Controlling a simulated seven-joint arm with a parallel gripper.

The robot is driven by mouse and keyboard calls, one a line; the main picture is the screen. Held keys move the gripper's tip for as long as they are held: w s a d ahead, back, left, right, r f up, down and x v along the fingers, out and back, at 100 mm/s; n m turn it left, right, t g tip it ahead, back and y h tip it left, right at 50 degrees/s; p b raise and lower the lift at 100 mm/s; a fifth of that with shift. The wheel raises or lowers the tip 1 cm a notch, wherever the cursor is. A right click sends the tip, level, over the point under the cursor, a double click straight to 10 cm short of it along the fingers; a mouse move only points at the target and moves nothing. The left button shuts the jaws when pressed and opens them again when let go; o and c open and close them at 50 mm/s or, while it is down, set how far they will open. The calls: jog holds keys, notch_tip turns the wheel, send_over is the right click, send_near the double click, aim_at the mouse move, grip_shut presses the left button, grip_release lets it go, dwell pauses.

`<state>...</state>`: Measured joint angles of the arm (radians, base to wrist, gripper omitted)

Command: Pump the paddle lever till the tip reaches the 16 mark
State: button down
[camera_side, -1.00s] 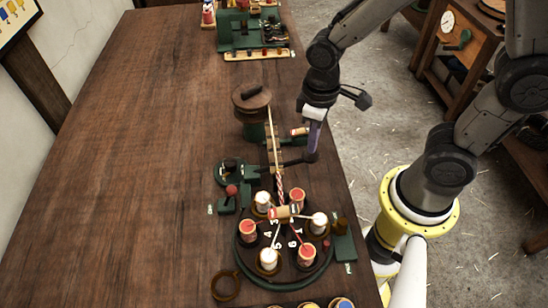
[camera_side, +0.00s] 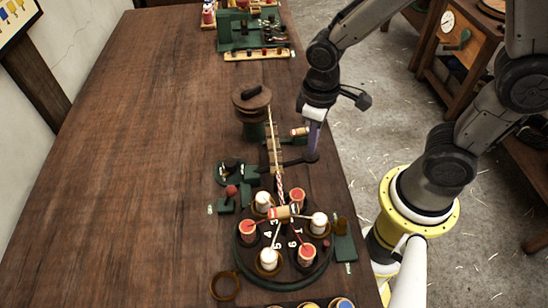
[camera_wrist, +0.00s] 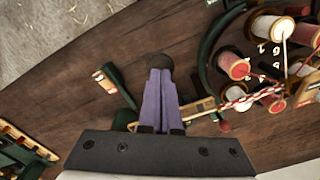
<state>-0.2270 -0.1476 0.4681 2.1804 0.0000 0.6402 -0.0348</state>
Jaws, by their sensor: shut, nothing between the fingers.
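The paddle lever (camera_side: 292,163) is a dark arm reaching right from beside the upright scale strip (camera_side: 271,135) to a round dark pad. My gripper (camera_side: 313,152) is shut and empty, with its purple fingertips at that pad; whether they touch it is unclear. In the wrist view, the shut fingers (camera_wrist: 160,80) point at the round dark pad (camera_wrist: 159,61). The red-and-white twisted rope (camera_side: 280,189) runs up from the bobbin plate toward the strip. It also shows in the wrist view (camera_wrist: 238,103). The tip and the 16 mark are too small to read.
The round bobbin plate (camera_side: 240,262) carries several red and white bobbins. A small green base (camera_side: 228,205) with a red knob stands to its left. A dark capped post (camera_side: 252,100) and a wooden-headed piece (camera_side: 299,131) stand near the strip. The table's left side is clear.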

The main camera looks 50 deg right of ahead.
aim_at(311, 158)
jog(key=shift+f, duration=0.1)
jog(key=shift+d+f, duration=0.1)
jog(key=shift+f, duration=2.9)
jog(key=shift+r, duration=3.15)
jog(key=shift+f, duration=0.2)
jog(key=shift+f, duration=2.05)
jog(key=shift+r, duration=2.3)
